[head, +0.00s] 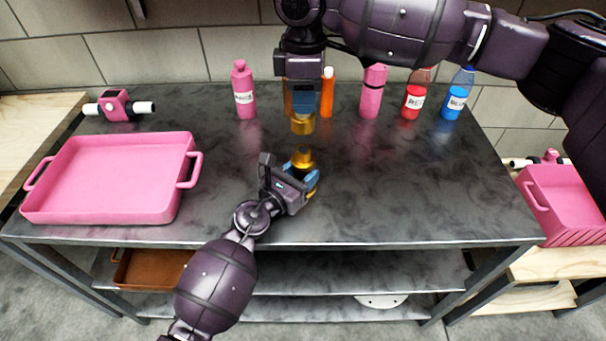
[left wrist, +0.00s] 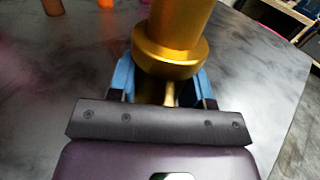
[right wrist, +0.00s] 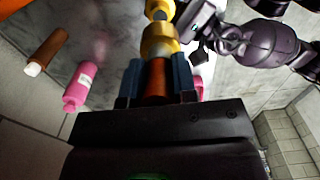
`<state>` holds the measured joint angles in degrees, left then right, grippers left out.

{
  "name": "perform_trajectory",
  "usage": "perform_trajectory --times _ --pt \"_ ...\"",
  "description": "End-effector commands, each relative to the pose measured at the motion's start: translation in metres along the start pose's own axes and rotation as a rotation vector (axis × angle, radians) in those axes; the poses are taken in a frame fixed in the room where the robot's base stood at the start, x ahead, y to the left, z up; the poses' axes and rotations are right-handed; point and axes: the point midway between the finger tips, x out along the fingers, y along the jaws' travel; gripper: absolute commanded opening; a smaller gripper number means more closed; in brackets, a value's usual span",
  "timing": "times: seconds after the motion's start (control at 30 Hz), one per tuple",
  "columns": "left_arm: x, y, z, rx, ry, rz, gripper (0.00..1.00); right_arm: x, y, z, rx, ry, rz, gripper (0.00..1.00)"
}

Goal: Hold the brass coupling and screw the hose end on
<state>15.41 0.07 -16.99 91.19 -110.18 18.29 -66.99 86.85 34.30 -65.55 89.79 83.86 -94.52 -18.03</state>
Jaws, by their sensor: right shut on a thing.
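The brass coupling (head: 303,158) stands upright near the table's middle, in my left gripper (head: 302,182). In the left wrist view the coupling (left wrist: 168,55) shows its wide flange between the blue fingers, which press on its sides. My right gripper (head: 303,100) comes from above, shut on the hose end. The hose end's brass collar (head: 303,124) points down, roughly above the coupling with a small gap. In the right wrist view the hose end's copper-coloured body (right wrist: 157,82) sits between the fingers. Its upper part is hidden in the head view.
A pink tray (head: 110,212) stands at the left, with a pink valve piece (head: 118,105) behind it. Several bottles, including a pink one (head: 243,92) and a red one (head: 413,100), line the back. A pink crate (head: 565,205) stands beyond the right edge.

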Motion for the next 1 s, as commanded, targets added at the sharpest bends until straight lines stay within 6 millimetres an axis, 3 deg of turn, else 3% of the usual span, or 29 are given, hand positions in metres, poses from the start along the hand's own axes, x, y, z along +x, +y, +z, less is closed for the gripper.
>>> perform_trajectory --times 0.03,0.23,0.37,0.8,1.0 --pt "0.0 0.0 0.0 0.0 0.0 0.0 0.33 0.0 0.0 0.0 0.0 0.0 0.0 0.01" --pt "0.0 0.0 0.0 0.0 0.0 0.0 0.03 0.0 0.0 0.0 0.0 0.0 0.0 0.01" --pt "0.0 0.0 0.0 0.0 0.0 0.0 0.03 0.003 0.0 0.0 0.0 0.0 -0.001 0.01" --pt "0.0 0.0 0.0 0.0 0.0 0.0 0.03 0.049 0.0 0.0 0.0 -0.001 -0.001 0.01" --pt "0.0 0.0 0.0 0.0 0.0 0.0 0.03 0.05 0.0 0.0 0.0 -0.001 0.001 0.01"
